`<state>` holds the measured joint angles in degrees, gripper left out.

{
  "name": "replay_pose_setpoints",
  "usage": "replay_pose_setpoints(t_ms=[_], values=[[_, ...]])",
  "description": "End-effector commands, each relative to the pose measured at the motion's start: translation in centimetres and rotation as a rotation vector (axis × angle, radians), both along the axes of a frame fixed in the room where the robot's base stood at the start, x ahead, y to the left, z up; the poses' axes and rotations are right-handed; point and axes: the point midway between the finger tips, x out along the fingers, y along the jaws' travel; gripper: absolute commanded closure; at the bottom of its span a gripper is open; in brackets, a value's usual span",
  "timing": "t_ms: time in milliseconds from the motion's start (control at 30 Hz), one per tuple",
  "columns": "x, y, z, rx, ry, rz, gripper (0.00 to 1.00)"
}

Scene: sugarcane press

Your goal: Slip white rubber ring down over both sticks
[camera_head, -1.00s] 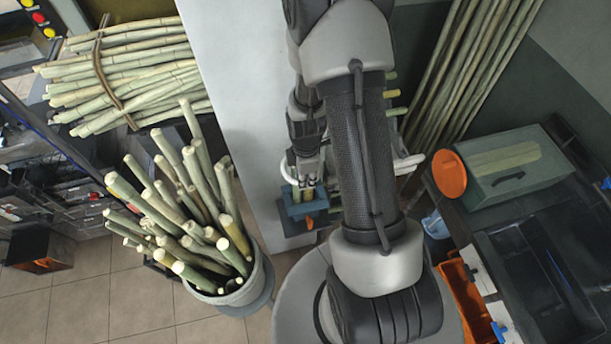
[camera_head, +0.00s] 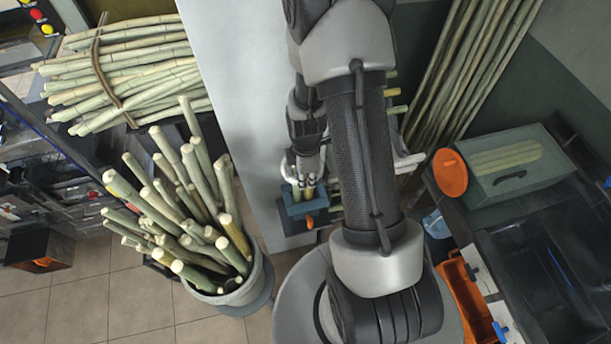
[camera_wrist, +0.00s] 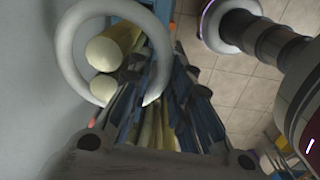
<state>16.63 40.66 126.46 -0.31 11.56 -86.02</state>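The white rubber ring (camera_wrist: 66,50) is at the upper left of the wrist view. The pale ends of two sticks, an upper stick (camera_wrist: 103,53) and a lower stick (camera_wrist: 102,87), show inside its outline. How far down the sticks the ring sits cannot be told. In the head view the sticks (camera_head: 302,192) stand in a blue holder (camera_head: 303,210) below my gripper (camera_head: 308,172). In the wrist view the dark fingers of my gripper (camera_wrist: 160,85) cover the ring's lower edge. Whether they pinch the ring is unclear.
A bucket (camera_head: 246,291) full of cane stands on the left, with a tied cane bundle (camera_head: 130,65) behind it. A green box (camera_head: 505,185) and an orange disc (camera_head: 450,173) are on the right. The pale wall or panel (camera_head: 225,60) beside the holder is bare.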

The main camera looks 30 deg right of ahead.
Motion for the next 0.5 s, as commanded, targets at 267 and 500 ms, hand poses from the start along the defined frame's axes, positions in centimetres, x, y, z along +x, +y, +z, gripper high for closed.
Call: replay_pose_setpoints(t_ms=[267, 500], values=[[0.00, 0.00, -0.01, 0.000, 0.000, 0.000, 0.61], [0.00, 0.00, -0.01, 0.000, 0.000, 0.000, 0.57]])
